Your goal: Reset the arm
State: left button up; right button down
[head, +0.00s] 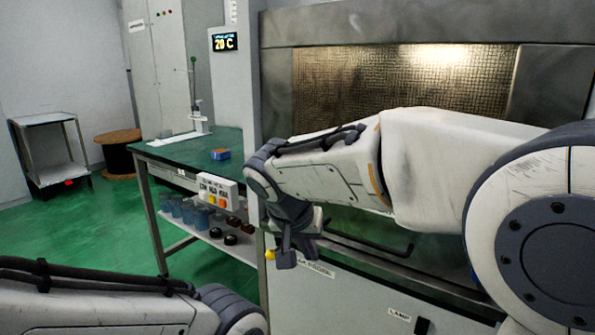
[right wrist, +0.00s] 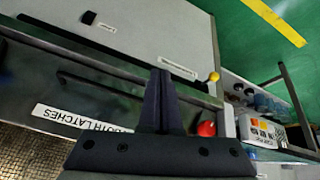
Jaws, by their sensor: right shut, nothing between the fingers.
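My right arm reaches in from the right in the head view, across the front of the large metal cabinet (head: 540,85) with the mesh window. My right gripper (head: 285,262) points down in front of the cabinet's lower panel (head: 345,300). In the right wrist view the fingers of the right gripper (right wrist: 160,85) are together with nothing between them. My left arm shows only as links at the bottom left of the head view, and its gripper is out of frame.
A yellow knob (right wrist: 213,76) and a red knob (right wrist: 207,128) are near the right gripper. Green floor (head: 120,230) lies open at left.

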jog(key=s+d+f+n+g+y, duration=0.1)
jog(key=s+d+f, duration=0.5)
jog(key=d+f, duration=0.25)
jog(key=s+d+f+n+g+y, duration=0.1)
jog(key=s+d+f+n+y, duration=0.1)
jog(key=s+d+f, duration=0.55)
jog(key=s+a+r+n+g, duration=0.35)
jog(key=s+a+n, duration=0.35)
jog(key=s+a, duration=0.6)
notch_tip(320, 180, up, 27)
jog(key=p, duration=2.6)
jog(key=shift+w+a+y, duration=0.25)
jog(key=shift+y, duration=0.05)
jog(key=shift+t, duration=0.25)
jog(key=shift+d, duration=0.15)
